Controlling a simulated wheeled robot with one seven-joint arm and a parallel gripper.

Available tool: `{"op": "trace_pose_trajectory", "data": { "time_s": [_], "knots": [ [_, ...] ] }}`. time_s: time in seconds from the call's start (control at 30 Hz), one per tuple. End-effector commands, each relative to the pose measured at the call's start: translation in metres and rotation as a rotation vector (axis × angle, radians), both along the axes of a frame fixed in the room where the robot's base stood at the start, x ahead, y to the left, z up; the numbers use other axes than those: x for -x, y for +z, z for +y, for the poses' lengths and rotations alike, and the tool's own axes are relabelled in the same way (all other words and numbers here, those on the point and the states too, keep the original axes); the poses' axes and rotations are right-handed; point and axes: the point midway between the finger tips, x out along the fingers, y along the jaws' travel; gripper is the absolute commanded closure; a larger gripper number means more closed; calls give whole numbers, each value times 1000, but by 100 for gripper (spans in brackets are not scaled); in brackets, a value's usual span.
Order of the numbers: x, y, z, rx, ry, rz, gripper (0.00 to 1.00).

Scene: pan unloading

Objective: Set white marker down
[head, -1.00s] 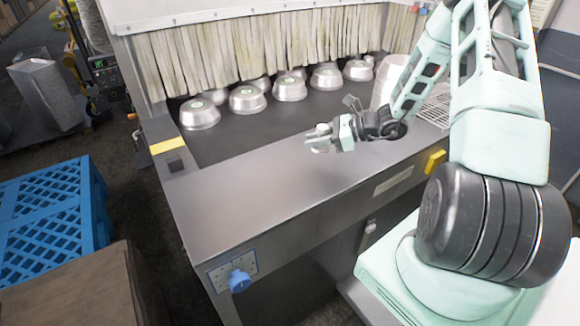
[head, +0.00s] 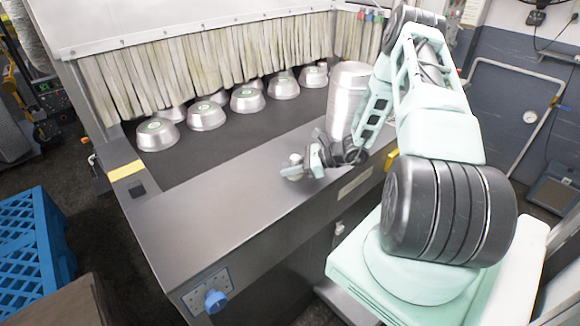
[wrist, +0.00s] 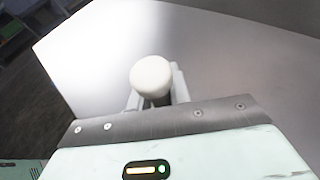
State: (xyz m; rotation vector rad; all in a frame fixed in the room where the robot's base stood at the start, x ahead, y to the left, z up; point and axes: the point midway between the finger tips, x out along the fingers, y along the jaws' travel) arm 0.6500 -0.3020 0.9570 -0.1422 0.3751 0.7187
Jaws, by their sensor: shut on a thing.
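The white marker (wrist: 153,76) shows in the wrist view as a round white end between my two fingers. My gripper (wrist: 157,98) is shut on it. In the head view my gripper (head: 293,171) is over the steel front ledge (head: 215,215) of the machine, left of my forearm. The marker (head: 295,159) is only a small pale spot there. Its lower part is hidden in the wrist view, and I cannot tell whether it touches the ledge.
Several upturned metal pans (head: 206,116) stand on the dark conveyor (head: 225,145) behind the ledge. A tall pan stack (head: 347,95) stands just behind my gripper. Strip curtains (head: 215,60) hang at the back. The ledge left of my gripper is bare. A blue crate (head: 30,245) is at lower left.

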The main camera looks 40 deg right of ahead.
Motion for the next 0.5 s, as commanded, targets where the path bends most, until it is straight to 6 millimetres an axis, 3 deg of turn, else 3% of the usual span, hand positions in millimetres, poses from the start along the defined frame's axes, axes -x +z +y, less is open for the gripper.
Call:
{"op": "trace_pose_trajectory", "data": {
  "time_s": [0.4,0.43,0.5],
  "knots": [
    [0,-6,0,0,0,-1,100],
    [0,-7,0,1,0,-1,78],
    [0,-6,0,1,0,-1,59]
  ]
}}
